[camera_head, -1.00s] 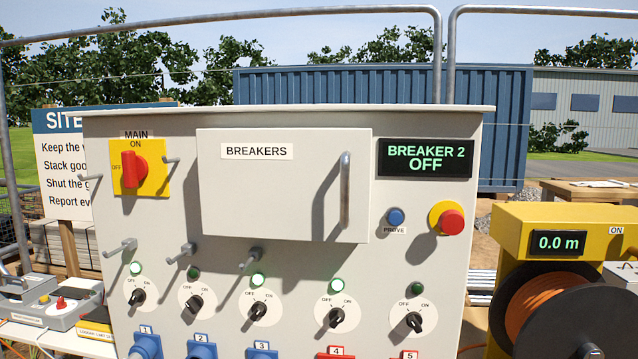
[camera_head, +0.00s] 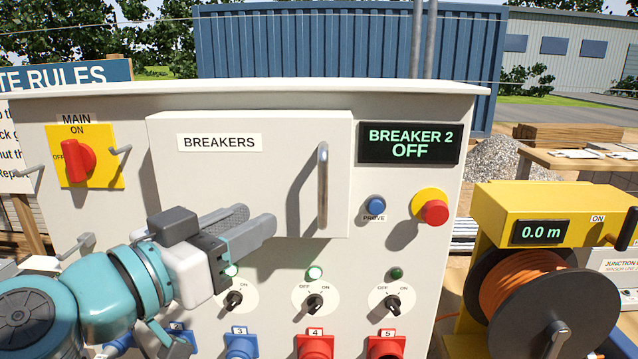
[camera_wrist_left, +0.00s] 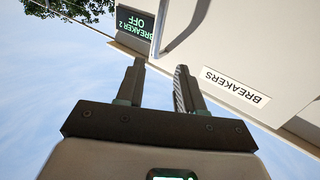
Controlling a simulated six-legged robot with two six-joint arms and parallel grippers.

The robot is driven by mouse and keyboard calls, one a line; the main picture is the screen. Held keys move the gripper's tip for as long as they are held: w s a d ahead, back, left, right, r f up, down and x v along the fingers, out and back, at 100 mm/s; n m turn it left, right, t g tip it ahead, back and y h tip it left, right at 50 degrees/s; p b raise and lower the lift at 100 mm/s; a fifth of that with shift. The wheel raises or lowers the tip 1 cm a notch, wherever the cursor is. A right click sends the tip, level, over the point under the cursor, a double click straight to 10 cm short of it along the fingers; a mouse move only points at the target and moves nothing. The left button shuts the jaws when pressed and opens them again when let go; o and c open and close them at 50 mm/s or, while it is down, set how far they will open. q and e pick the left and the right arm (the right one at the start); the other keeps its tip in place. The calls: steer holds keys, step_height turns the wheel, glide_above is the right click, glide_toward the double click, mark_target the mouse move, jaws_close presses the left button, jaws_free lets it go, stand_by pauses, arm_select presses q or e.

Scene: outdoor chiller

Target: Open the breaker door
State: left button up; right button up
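The breaker door (camera_head: 240,185) is a pale panel labelled BREAKERS on the front of the grey cabinet. It looks closed. Its upright metal bar handle (camera_head: 323,185) is near the door's right edge. My left gripper (camera_head: 256,217) comes in from the lower left, in front of the door's lower part and left of the handle, apart from it. In the left wrist view its two fingers (camera_wrist_left: 158,84) are spread with nothing between them. The handle (camera_wrist_left: 160,28) shows beyond the fingertips there, and the door's label is at the right. My right gripper is not in view.
The display (camera_head: 410,143) reads BREAKER 2 OFF, right of the door. A blue button (camera_head: 376,205) and a red stop button (camera_head: 434,211) sit below it. Several grey hooks (camera_head: 78,245) stick out on the left. Switches and sockets line the bottom. A yellow cable reel (camera_head: 540,260) stands at right.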

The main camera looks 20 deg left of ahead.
mark_target(320, 189)
arm_select(q)
steer(key=x, duration=0.4)
steer(key=b+x, duration=0.1)
steer(key=x, duration=0.9)
steer(key=shift+w+d+f, duration=0.15)
steer(key=shift+d+f, duration=0.05)
steer(key=shift+f, duration=0.05)
steer(key=shift+w+d, duration=0.1)
steer(key=shift+w, duration=0.45)
steer(key=shift+b, duration=0.3)
jaws_close()
